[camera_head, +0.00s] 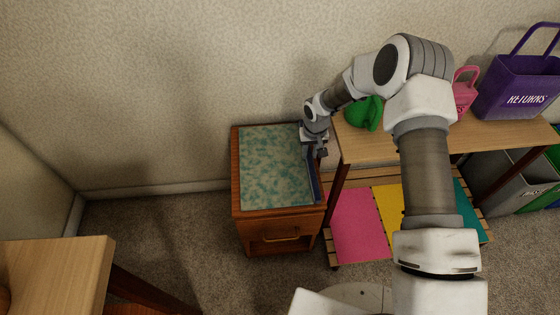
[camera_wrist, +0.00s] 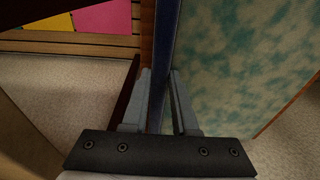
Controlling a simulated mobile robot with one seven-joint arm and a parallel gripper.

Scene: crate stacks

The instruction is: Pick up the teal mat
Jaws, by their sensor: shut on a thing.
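A mottled teal mat (camera_head: 275,165) lies on top of the small wooden cabinet (camera_head: 278,226). A dark blue strip (camera_head: 315,178) runs along its right side. In the wrist view the mottled surface (camera_wrist: 240,60) fills the right part, with the blue strip (camera_wrist: 165,55) beside it. My gripper (camera_head: 314,148) is at the right edge of the cabinet top. In the wrist view my gripper (camera_wrist: 160,75) is shut with its fingers on either side of the blue strip. The exact contact is partly hidden. A plain teal sheet (camera_head: 468,208) lies on the low shelf, partly behind my arm.
A wooden table (camera_head: 368,143) stands close on the right, with a green object (camera_head: 364,113), a pink container (camera_head: 464,92) and a purple bin (camera_head: 515,88). Pink (camera_head: 358,224) and yellow (camera_head: 391,208) sheets lie below. A table corner (camera_head: 60,265) is at lower left. Carpet between is clear.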

